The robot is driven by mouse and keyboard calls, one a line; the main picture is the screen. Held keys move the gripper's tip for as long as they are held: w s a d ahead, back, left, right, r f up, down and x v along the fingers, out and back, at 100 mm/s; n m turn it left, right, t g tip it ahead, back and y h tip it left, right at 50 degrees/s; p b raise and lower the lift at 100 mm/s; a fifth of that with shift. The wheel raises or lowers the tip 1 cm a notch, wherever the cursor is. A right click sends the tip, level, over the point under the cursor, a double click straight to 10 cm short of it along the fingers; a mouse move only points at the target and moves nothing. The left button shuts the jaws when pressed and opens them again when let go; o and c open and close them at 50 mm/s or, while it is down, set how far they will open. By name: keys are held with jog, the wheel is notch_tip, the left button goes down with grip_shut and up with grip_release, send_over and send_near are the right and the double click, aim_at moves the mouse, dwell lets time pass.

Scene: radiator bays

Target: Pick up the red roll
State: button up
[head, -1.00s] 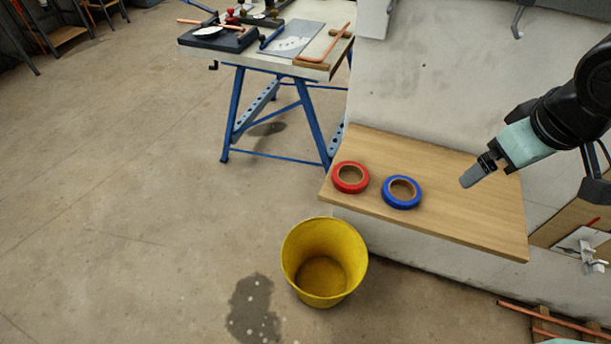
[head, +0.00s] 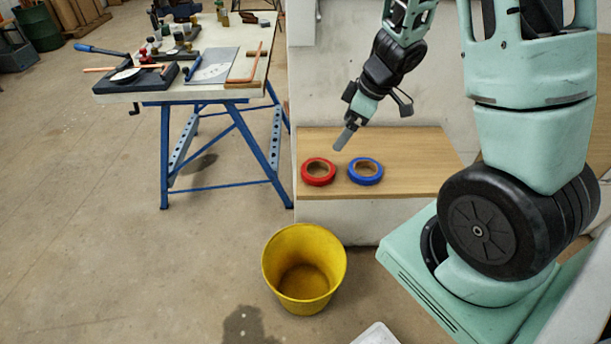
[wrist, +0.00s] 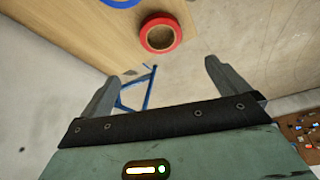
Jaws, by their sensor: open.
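The red roll (head: 318,180) lies flat near the left end of the wooden shelf (head: 415,170) in the head view. In the wrist view the red roll (wrist: 144,36) shows at the top, beyond and between my fingers. The blue roll (head: 378,180) lies just right of it, apart; only its edge (wrist: 118,2) shows in the wrist view. My gripper (head: 343,138) is above the shelf, up and to the right of the red roll, not touching it. In the wrist view my gripper (wrist: 160,82) is open, with nothing between its fingers.
A yellow bucket (head: 304,302) stands on the floor in front of the shelf. A workbench (head: 120,88) on blue legs stands at the left with tools and copper pipe on it. A wall rises behind the shelf. The shelf is clear right of the blue roll.

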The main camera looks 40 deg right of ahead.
jog(key=b, duration=0.4)
send_near(316, 174)
jog(key=shift+w+f, duration=0.35)
jog(key=shift+f, duration=0.05)
jog(key=b+x, duration=0.1)
jog(key=x, duration=0.1)
jog(key=b+x, duration=0.1)
jog(key=x, duration=0.1)
jog(key=shift+s+f+b, duration=0.2)
jog(key=shift+s+b, duration=0.1)
jog(key=shift+b, duration=0.05)
jog(key=shift+w+a+f, duration=0.2)
jog(key=shift+f, duration=0.25)
jog(key=c, duration=0.8)
jog(key=shift+c, duration=0.2)
notch_tip(316, 174, up, 10)
jog(key=p, duration=0.5)
jog(key=shift+p, duration=0.3)
